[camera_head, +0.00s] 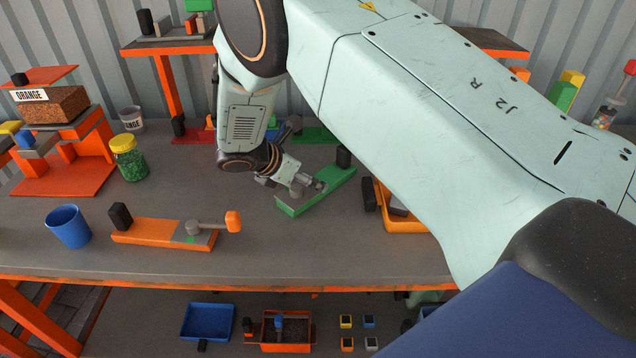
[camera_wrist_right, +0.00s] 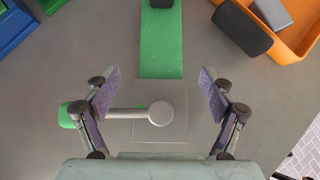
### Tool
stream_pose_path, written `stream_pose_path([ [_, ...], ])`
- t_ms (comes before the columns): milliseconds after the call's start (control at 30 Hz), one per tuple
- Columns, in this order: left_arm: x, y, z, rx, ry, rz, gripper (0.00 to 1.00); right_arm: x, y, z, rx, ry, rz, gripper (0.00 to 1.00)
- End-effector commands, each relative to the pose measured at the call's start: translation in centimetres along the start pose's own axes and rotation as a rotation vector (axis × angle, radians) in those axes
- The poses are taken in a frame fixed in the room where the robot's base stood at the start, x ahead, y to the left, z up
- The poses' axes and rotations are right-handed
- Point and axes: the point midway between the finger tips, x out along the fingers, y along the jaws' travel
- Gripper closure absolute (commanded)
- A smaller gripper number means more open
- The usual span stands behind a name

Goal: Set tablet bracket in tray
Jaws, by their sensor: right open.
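My right gripper (camera_head: 300,186) is low over the green fixture (camera_head: 330,190) on the bench. In the right wrist view its jaws (camera_wrist_right: 160,90) are open, with one finger on each side of a grey plate on the fixture, touching nothing visible. A grey lever with a round hub (camera_wrist_right: 160,114) and a green end lies across that plate. The orange tray (camera_head: 405,226) sits to the right, partly hidden by my arm; it also shows in the right wrist view (camera_wrist_right: 288,50). A grey piece (camera_wrist_right: 271,12) lies in it; I cannot tell whether any piece is the tablet bracket. My left gripper is not in view.
An orange fixture (camera_head: 160,232) with a lever, a blue cup (camera_head: 68,226) and a jar of green bits (camera_head: 130,160) stand at the left. Bare bench lies in front of the green fixture. A blue tray (camera_head: 208,321) is on the lower level.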

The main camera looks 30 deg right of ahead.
Motion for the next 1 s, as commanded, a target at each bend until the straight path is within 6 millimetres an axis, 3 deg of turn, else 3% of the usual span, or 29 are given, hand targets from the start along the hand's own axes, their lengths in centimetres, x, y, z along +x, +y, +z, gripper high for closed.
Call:
stream_pose_path([
  [400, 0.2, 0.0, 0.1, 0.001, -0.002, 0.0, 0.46, 4.6, -0.5, -0.3, -0.003, 0.0, -0.002, 0.17],
  [700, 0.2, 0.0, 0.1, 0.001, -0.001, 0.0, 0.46, 4.9, -0.3, -0.3, -0.003, 0.0, -0.001, 0.17],
  [1000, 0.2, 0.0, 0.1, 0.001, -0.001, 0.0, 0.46, 4.9, -0.1, -0.3, -0.002, 0.0, 0.0, 0.42],
])
